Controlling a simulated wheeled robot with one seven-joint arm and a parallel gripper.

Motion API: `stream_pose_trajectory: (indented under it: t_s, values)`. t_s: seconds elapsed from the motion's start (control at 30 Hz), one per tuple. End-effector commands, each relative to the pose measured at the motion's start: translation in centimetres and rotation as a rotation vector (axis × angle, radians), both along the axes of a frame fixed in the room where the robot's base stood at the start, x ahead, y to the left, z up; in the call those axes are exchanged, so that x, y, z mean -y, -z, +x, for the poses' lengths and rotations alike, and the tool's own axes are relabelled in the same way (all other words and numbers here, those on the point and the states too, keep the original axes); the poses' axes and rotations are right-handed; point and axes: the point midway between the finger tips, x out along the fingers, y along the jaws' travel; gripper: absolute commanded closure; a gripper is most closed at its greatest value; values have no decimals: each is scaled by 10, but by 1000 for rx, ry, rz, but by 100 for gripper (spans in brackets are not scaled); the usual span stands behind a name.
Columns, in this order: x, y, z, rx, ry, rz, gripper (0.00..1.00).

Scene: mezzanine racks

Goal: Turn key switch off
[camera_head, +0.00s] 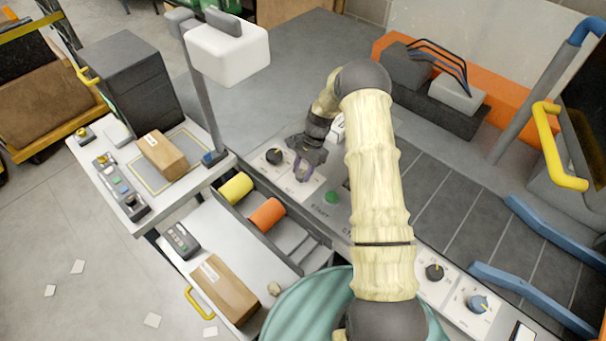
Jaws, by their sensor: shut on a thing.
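My gripper (304,167) points down at the grey-white control panel (287,186), just right of a round black knob. Its fingers are closed around a small purplish piece on the panel, apparently the key switch (304,170). The fingers and wrist cover most of the switch, so its angle and its labels cannot be read. My pale arm reaches over from the front and hides the panel to the right.
A black knob (273,156) sits close left of my gripper, and a green button (330,197) to its right. More knobs (434,272) (477,303) lie on the panel's right part. Yellow (236,188) and orange (267,213) rolls lie in front. A lamp-like white head (229,52) stands left.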

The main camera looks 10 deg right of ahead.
Motion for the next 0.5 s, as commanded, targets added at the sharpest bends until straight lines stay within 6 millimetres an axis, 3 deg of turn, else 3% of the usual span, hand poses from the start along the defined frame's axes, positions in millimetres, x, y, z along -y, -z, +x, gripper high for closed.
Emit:
stream_pose_trajectory:
  t_s: [0.5]
  values:
    - [-3, 1, 4, 5, -491, -2, 87]
